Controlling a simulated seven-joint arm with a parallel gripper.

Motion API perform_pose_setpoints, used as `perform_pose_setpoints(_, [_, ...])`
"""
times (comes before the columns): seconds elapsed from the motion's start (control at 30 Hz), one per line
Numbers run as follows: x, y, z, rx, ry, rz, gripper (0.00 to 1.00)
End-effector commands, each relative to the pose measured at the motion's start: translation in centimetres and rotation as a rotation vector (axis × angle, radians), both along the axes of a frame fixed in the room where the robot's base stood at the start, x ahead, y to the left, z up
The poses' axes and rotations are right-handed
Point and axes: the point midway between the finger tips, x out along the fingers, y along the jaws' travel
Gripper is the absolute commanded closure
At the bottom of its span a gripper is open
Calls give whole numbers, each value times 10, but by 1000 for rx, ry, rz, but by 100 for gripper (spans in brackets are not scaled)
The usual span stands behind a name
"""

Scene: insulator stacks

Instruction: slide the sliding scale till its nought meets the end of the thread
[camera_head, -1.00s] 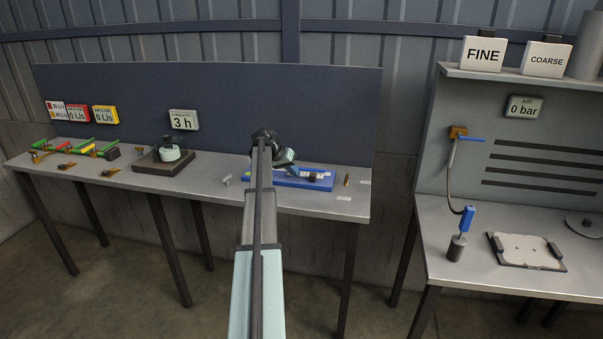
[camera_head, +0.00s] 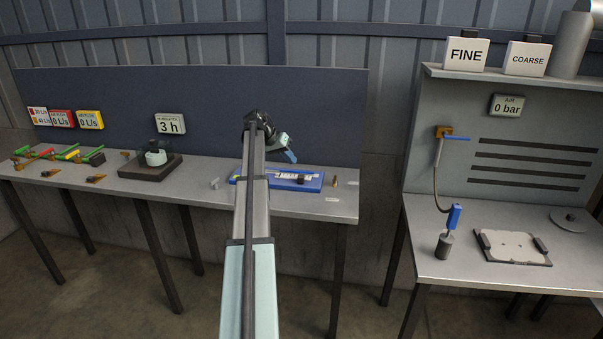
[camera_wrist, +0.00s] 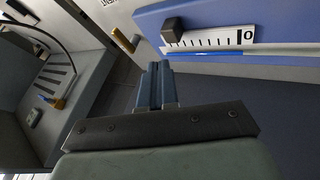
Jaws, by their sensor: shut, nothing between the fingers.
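The sliding scale (camera_wrist: 215,38) is a white strip with black graduations on a blue board (camera_wrist: 285,12). Its nought is at the right end in the wrist view, and a dark block-shaped knob (camera_wrist: 172,30) stands at its left end. A thin bright blue line (camera_wrist: 215,54) runs beside the scale; I cannot tell whether it is the thread or where it ends. In the head view the board (camera_head: 317,187) lies on the left bench with the knob (camera_head: 301,181) on it. My gripper (camera_head: 290,157) is shut and empty above the board, apart from the knob; its fingers (camera_wrist: 154,70) show in the wrist view.
A small brass cylinder (camera_head: 334,182) stands right of the board, near a white label (camera_head: 332,199). A dark-based instrument (camera_head: 152,166) stands to the left on the same bench (camera_head: 342,208). A dark blue panel (camera_head: 335,120) rises behind. The second bench is separate, on the right.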

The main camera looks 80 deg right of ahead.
Motion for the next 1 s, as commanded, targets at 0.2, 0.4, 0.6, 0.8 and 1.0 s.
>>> perform_pose_setpoints(0.2, [-123, -6, 2, -2, -1, -136, 100])
perform_pose_setpoints(0.4, [-218, 5, -4, 3, -55, -241, 100])
perform_pose_setpoints(0.6, [-281, 23, -19, 10, -240, -302, 100])
perform_pose_setpoints(0.8, [-279, 30, -31, 24, -507, -208, 100])
perform_pose_setpoints(1.0, [-221, 26, -25, 24, -749, 18, 100])
